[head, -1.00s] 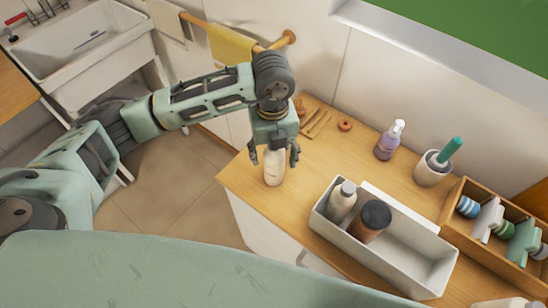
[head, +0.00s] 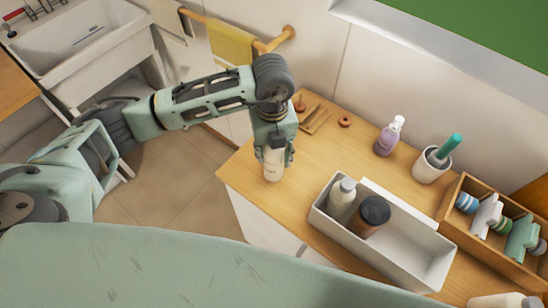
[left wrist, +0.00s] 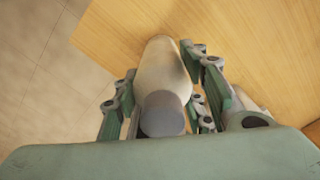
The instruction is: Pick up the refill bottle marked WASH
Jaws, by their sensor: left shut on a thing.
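A pale bottle (head: 272,168) stands upright near the left end of the wooden counter. My left gripper (head: 274,158) comes down over it from above and is shut on its upper part. In the left wrist view the bottle (left wrist: 163,75) with its grey cap sits between the fingers of the gripper (left wrist: 165,98). Its base appears to be on the counter. Its label is too small to read here. A second pale bottle with a grey cap (head: 341,197) stands in the white bin; its marking cannot be read. My right gripper is not in view.
The white bin (head: 420,265) also holds a brown jar with a dark lid (head: 370,216). Behind are a purple spray bottle (head: 387,138), a white cup with a green-handled tool (head: 431,166) and small wooden items (head: 315,119). A wooden crate (head: 449,205) stands right. The counter's left edge is close to the bottle.

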